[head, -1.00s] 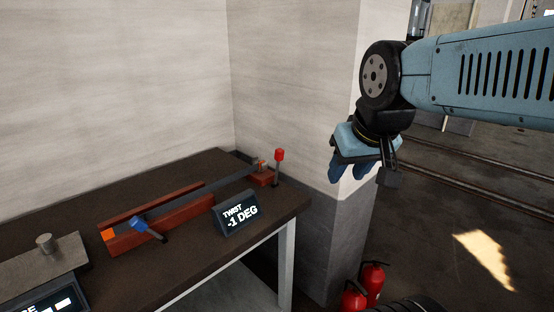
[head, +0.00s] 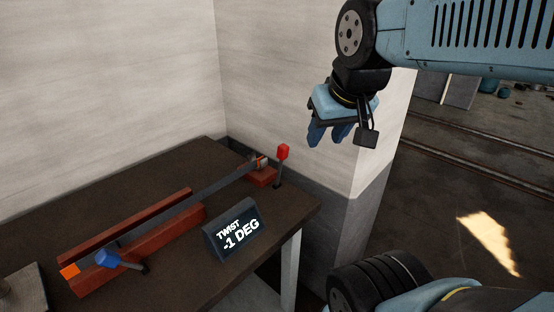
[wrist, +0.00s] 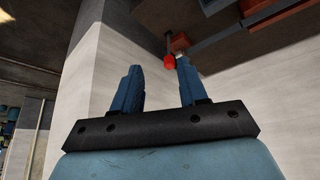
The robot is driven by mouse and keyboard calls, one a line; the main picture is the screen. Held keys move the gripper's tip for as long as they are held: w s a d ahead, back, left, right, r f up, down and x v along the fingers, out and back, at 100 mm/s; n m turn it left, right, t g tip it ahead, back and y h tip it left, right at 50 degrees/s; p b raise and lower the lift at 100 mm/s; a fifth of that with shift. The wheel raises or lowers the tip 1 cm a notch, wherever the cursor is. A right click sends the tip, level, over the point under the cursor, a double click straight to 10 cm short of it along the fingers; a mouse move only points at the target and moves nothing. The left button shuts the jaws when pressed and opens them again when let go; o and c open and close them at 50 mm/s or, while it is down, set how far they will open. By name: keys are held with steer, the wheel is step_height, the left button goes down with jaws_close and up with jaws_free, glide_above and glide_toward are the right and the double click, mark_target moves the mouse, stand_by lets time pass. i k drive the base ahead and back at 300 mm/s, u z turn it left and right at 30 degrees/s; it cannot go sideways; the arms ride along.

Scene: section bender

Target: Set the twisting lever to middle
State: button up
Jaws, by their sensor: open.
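A lever with a red knob (head: 283,152) stands nearly upright at the far right end of the bender on the dark table. Its red knob (wrist: 170,62) also shows in the wrist view, between and beyond the fingertips. A second lever with a blue knob (head: 110,259) leans low at the near left end. Which one is the twisting lever is not labelled. A display (head: 234,231) in front of the bender reads "TWIST -1 DEG". My gripper (head: 328,141) is open and empty, in the air to the right of the red knob and apart from it. It also shows in the wrist view (wrist: 160,68).
A long grey bar (head: 190,200) lies along the red-brown bender rails (head: 165,237). A metal block (head: 22,290) sits at the table's left edge. A pale wall (head: 110,80) stands behind, and a wall corner pillar (head: 372,190) stands right of the table. Open floor lies farther right.

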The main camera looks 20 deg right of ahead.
mark_target(283, 150)
steer(key=z, duration=0.45)
steer(key=k, duration=1.45)
steer(key=u, duration=0.35)
steer(key=i, duration=1)
steer(key=z, duration=0.1)
